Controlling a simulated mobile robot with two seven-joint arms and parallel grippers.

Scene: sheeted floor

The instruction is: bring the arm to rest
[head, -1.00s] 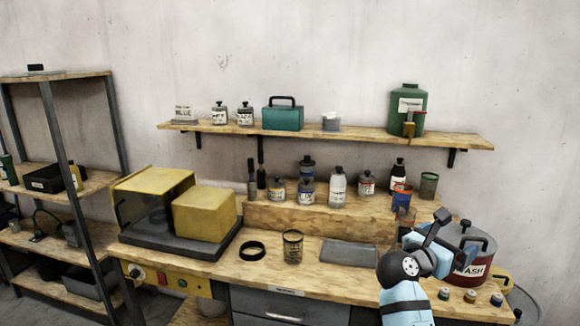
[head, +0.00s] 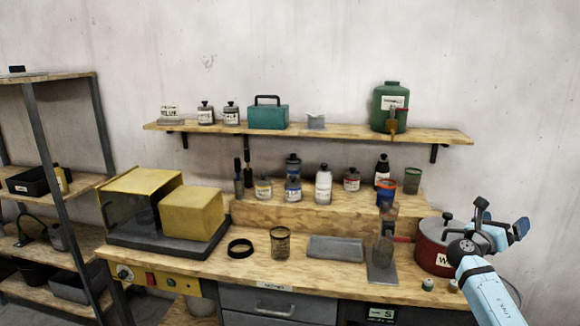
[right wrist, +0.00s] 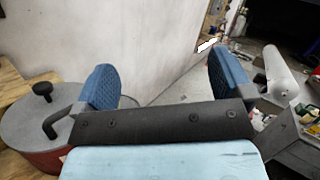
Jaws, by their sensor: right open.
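My right gripper (head: 503,220) is at the right of the head view, raised in front of the right end of the workbench (head: 190,262). Its two blue-padded fingers are spread apart with nothing between them. In the right wrist view the open fingers (right wrist: 163,88) point toward the wall and the floor beyond the bench. The right arm partly hides the red wash pot (head: 432,250), which also shows at the left of the right wrist view (right wrist: 35,125). My left gripper is not in view.
A wall shelf (head: 330,132) holds bottles, a teal box (head: 268,117) and a green canister (head: 390,105). The bench carries a yellow machine (head: 192,212), a black ring (head: 240,248), a mesh cup (head: 280,243) and a grey tray (head: 335,248). A rack (head: 50,150) stands left. Clutter lies beyond the bench at right.

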